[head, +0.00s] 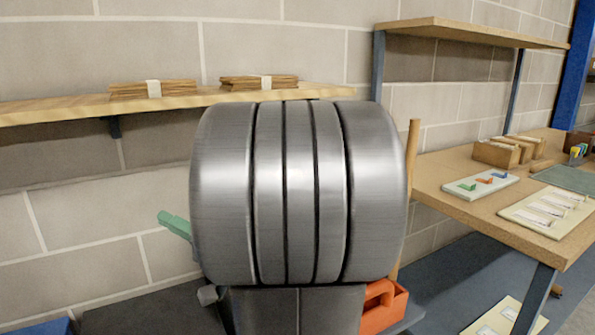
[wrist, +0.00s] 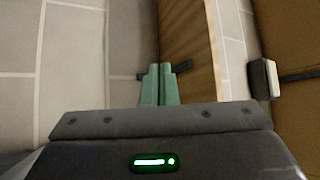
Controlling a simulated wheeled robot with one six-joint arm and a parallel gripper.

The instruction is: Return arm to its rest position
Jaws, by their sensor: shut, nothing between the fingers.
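My arm fills the middle of the head view as a large grey ribbed metal part. One green finger of my gripper (head: 176,225) shows past its left side, in front of the block wall. In the wrist view both green fingers of my gripper (wrist: 160,84) stand side by side, closed together with nothing between them. Behind them are the pale wall and the underside and edge of a wooden shelf. The rest of the gripper is hidden behind my arm in the head view.
A wooden wall shelf (head: 50,110) holds two bundles of brown cardboard (head: 153,89). A workbench (head: 455,175) at the right carries a white board with coloured pieces (head: 480,184), another board (head: 548,214) and small boxes (head: 497,153). A red-orange toolbox (head: 390,310) sits low beside my arm.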

